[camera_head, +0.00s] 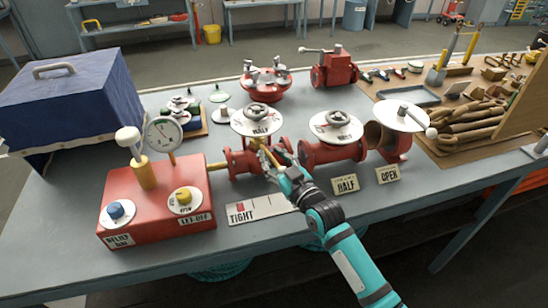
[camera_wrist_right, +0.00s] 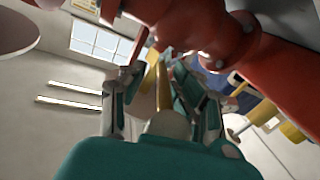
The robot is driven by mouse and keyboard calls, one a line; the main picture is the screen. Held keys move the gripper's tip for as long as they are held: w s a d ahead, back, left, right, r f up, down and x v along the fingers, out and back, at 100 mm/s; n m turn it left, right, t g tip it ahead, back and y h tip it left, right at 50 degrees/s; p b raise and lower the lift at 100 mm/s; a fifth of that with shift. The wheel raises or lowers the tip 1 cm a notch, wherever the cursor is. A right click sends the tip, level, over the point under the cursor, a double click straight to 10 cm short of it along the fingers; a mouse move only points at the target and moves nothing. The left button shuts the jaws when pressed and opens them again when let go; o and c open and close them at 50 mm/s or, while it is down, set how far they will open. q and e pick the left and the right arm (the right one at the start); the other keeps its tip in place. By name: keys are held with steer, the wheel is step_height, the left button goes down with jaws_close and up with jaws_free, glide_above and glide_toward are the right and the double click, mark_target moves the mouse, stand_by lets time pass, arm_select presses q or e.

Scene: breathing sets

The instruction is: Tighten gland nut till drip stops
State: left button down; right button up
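The left red valve (camera_head: 240,162) lies on the grey bench with a handwheel (camera_head: 257,111) above a round plate marked HALF. My right gripper (camera_head: 268,158) is at this valve's near side, below the handwheel. A brass-yellow piece (camera_wrist_right: 163,88) shows between its fingers in the right wrist view (camera_wrist_right: 162,92). Whether the fingers grip it is unclear. The gland nut cannot be made out; the gripper covers part of the valve. No drip can be made out. A label strip marked TIGHT (camera_head: 258,207) lies in front of the valve. My left gripper is not in view.
A red pump box (camera_head: 190,215) with a gauge (camera_head: 163,136) and two knobs stands left of the valve. HALF (camera_head: 345,184) and OPEN (camera_head: 388,175) cards lie in front.

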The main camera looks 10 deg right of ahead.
steer(key=shift+s+a, duration=0.15)
steer(key=shift+s, duration=0.1)
steer(key=v, duration=1.2)
steer(key=shift+f, duration=0.1)
stand_by(0.4)
steer(key=s+d+n+b, duration=0.2)
steer(key=s+n+b, duration=0.2)
steer(key=b, duration=0.1)
steer(key=p+x, duration=0.4)
steer(key=x, duration=1.3)
steer(key=shift+s+a, duration=0.1)
jaws_close()
